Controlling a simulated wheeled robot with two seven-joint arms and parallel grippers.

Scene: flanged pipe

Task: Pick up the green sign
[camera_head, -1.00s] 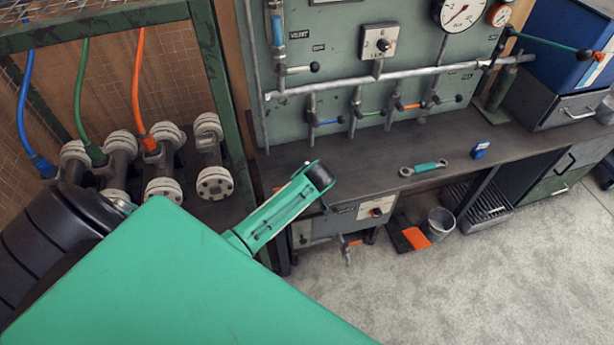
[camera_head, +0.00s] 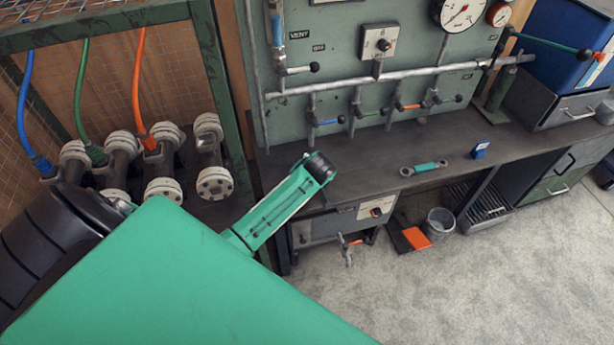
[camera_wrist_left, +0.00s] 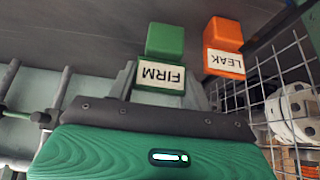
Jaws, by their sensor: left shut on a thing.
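The green sign (camera_wrist_left: 164,62) shows in the left wrist view, a green block with a white label reading FIRM, upside down in the picture. My left gripper (camera_wrist_left: 163,88) is shut on it, with grey fingers at its lower label end. An orange block labelled LEAK (camera_wrist_left: 224,48) is to its right, apart from the gripper. In the head view my left gripper and both signs are hidden or out of sight; only my green arm parts show. My right gripper is in neither view.
A wire mesh (camera_wrist_left: 262,85) and pale flanges (camera_wrist_left: 292,110) are right of the signs. In the head view a bench (camera_head: 350,170) holds a wrench (camera_head: 424,168) and a small blue box (camera_head: 480,150). Flanged pipes (camera_head: 212,165) stand in the rack at left.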

